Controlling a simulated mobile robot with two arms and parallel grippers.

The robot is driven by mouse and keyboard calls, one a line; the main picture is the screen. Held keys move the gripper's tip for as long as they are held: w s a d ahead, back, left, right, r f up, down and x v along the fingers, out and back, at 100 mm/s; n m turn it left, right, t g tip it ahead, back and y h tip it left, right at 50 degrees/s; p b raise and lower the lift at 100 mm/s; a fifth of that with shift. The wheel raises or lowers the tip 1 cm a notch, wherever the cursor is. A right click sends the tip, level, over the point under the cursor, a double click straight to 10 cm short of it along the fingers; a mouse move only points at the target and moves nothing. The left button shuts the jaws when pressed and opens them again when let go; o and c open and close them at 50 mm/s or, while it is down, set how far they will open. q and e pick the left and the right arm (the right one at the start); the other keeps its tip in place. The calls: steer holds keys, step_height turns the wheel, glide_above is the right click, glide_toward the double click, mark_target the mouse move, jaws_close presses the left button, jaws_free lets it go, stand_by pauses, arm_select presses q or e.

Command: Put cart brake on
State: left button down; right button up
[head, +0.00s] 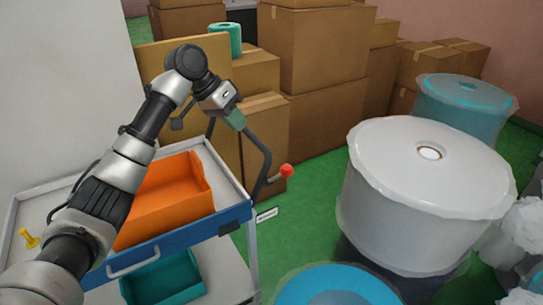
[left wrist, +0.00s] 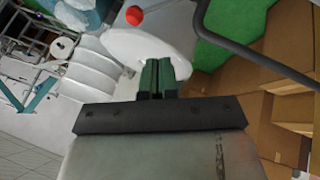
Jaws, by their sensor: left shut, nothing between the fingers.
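The cart (head: 235,217) has a blue front edge and stands at the left. A dark bent bar (head: 262,150) rises from its right corner. A red ball knob (head: 286,171) sits on a short rod beside the bar's lower part. In the left wrist view the red knob (left wrist: 134,15) is at the top, and the dark bar (left wrist: 252,48) crosses the upper right. My left gripper (head: 238,122) is shut and empty, close to the bar's upper part in the head view. Its green fingertips (left wrist: 157,76) are together, apart from the knob. Whether they touch the bar is unclear.
An orange bin (head: 170,215) and a yellow object (head: 28,238) are on the cart's top, with a teal bin (head: 165,280) below. Stacked cardboard boxes (head: 315,50) stand behind. Large wrapped rolls (head: 425,200) stand right. Green floor (head: 310,225) is free between cart and rolls.

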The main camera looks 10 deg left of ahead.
arm_select(q)
steer(key=d+f+p, duration=0.2)
steer(key=d+f, duration=0.6)
steer(key=f, duration=0.2)
steer(key=shift+w+d+p, duration=0.3)
steer(key=shift+w, duration=0.1)
steer(key=s+d+f+m+t+y+p, duration=0.1)
steer(key=s+d+f+t+y+p, duration=0.1)
steer(key=f, duration=0.4)
steer(key=s+d+f+m+t+y+p, duration=0.1)
steer(key=s+d+f+t+y+p, duration=0.1)
steer(key=s+d+f+t+y, duration=0.2)
steer(key=shift+s+f+m+t+p, duration=0.15)
steer(key=shift+f+m+t+p, duration=0.2)
steer(key=shift+f, duration=1.35)
steer(key=shift+d, duration=0.1)
